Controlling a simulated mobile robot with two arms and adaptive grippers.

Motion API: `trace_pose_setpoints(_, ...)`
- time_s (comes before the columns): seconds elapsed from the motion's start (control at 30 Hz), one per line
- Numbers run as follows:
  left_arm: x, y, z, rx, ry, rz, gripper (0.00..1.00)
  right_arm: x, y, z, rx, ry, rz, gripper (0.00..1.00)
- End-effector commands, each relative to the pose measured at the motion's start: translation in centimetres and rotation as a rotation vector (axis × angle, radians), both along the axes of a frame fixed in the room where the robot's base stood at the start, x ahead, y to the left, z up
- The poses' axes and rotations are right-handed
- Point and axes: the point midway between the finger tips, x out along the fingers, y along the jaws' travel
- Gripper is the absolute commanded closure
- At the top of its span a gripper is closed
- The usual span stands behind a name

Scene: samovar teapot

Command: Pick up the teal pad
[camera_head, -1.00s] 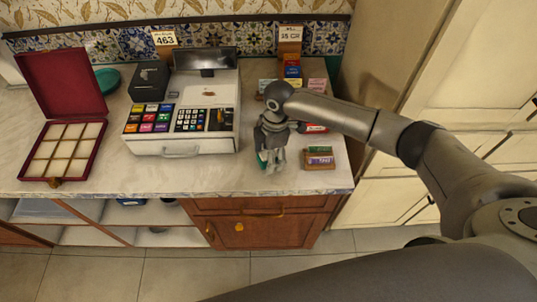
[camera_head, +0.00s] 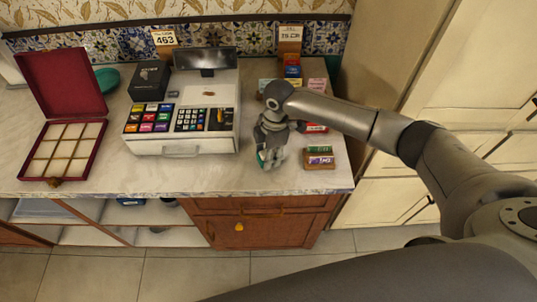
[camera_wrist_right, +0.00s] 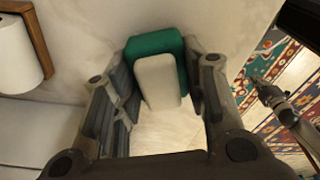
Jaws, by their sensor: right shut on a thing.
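The teal pad (camera_wrist_right: 155,44) is a green block with a white layer on its near face, and it shows between the two fingers in the right wrist view. In the head view only a small green part of it (camera_head: 262,157) shows beside the fingers, near the counter's front. My right gripper (camera_head: 270,161) points down there, shut on the pad, with a finger on either side; it also shows in the right wrist view (camera_wrist_right: 162,72). The fingers hide most of the pad in the head view.
A cash register (camera_head: 182,138) stands to the left of the gripper. Small colored packets (camera_head: 319,161) lie just to its right, and more stand behind it. An open red box (camera_head: 70,105) is at the far left. The counter's front edge (camera_head: 270,191) is close.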

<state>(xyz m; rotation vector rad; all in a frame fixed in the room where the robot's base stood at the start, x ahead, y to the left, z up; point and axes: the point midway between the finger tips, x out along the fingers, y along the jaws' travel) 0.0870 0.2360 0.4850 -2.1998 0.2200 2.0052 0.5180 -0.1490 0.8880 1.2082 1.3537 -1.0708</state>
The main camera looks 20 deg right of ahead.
Motion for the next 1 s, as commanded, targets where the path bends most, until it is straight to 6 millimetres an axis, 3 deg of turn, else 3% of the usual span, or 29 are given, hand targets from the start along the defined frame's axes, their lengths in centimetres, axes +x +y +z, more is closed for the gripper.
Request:
trace_pose_setpoints(0.27,0.0,0.0,-0.6,0.000,0.001,0.000,1.00,-0.6,0.0,3.3,0.001,-0.001,0.002,0.83)
trace_pose_setpoints(0.53,-0.1,0.0,-1.7,-0.001,0.001,0.000,1.00,-5.0,0.2,8.5,0.001,-0.006,0.004,0.83)
trace_pose_setpoints(0.8,-0.1,0.0,-2.8,-0.001,0.001,0.000,1.00,-10.4,0.6,10.9,0.000,-0.003,0.003,0.83)
trace_pose_setpoints(1.0,-0.1,-0.1,-3.1,-0.001,0.001,0.000,1.00,-12.9,0.7,12.1,0.000,-0.002,0.001,0.83)
